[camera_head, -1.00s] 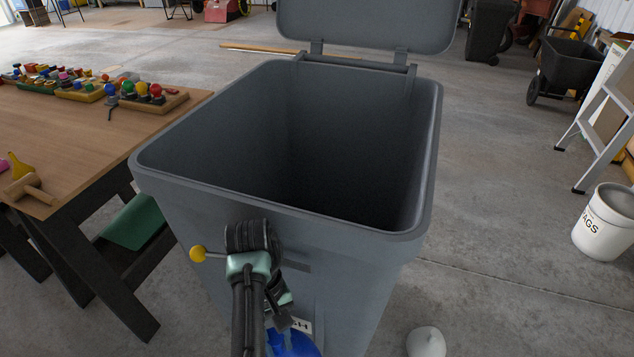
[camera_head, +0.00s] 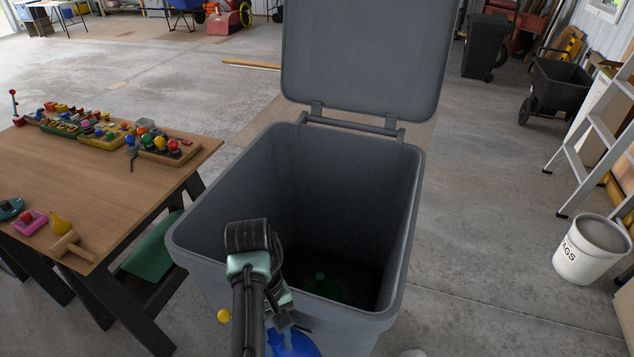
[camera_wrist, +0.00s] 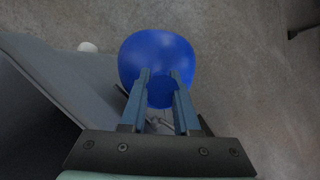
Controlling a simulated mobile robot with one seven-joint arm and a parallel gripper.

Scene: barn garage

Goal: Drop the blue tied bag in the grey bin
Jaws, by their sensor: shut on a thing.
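The blue tied bag (camera_head: 292,343) shows at the bottom of the head view, partly hidden by my arm and cut off by the picture's edge. In the wrist view the blue bag (camera_wrist: 157,58) is round, and my gripper (camera_wrist: 160,80) is shut on its near end. The grey bin (camera_head: 400,215) stands with its lid (camera_head: 365,55) raised at the back. The bag is outside the bin, on the near side of its front wall. Something green (camera_head: 322,286) lies on the bin's dark floor. In the wrist view the bin (camera_wrist: 40,90) is at the left.
A wooden table (camera_head: 90,185) with several colourful toys stands left of the bin. A white bucket (camera_head: 585,250), a stepladder (camera_head: 590,150) and a black cart (camera_head: 555,90) are at the right. The concrete floor between bin and bucket is mostly clear.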

